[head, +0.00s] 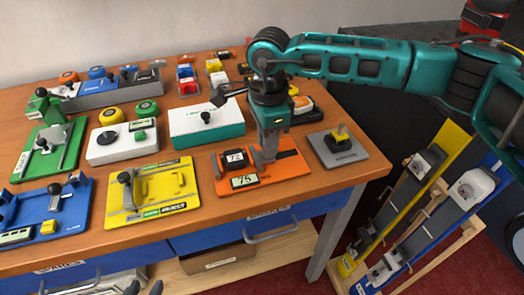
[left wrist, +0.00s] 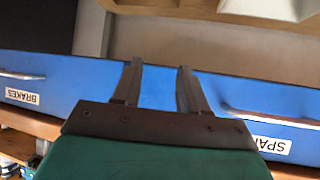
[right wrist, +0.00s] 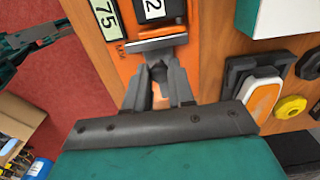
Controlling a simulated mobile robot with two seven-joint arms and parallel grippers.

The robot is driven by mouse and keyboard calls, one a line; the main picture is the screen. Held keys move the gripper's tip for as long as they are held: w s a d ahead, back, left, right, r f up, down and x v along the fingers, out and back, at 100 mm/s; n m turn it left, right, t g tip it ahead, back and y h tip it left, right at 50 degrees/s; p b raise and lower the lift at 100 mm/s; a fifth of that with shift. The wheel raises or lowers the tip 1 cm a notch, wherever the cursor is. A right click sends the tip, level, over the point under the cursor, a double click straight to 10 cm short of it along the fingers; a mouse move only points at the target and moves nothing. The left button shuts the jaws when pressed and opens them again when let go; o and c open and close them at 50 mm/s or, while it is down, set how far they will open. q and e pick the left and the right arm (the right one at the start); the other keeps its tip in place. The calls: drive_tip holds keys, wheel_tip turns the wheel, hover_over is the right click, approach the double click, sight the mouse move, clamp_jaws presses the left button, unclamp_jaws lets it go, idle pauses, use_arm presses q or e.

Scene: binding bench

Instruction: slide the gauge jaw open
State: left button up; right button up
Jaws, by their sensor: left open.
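The orange gauge (head: 287,171) lies flat near the right end of the bench. My right gripper (head: 265,156) points down at the gauge. Its fingers (right wrist: 159,76) are close together around a small dark knob at the jaw, which they mostly hide. My left gripper (head: 145,288) is open and empty, low in front of the bench; its fingers (left wrist: 157,75) face the blue drawers.
A yellow fixture (head: 150,197) lies left of the gauge, a white and teal box (head: 207,127) behind it. A grey plate with a yellow-and-black part (head: 340,148) is close on its right. Blue drawers (head: 260,222) front the bench. Tall boards (head: 430,190) stand right of it.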

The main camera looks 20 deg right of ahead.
drive_tip(key=shift+c, duration=0.4)
drive_tip(key=shift+d, duration=1.85)
drive_tip(key=o, duration=0.5)
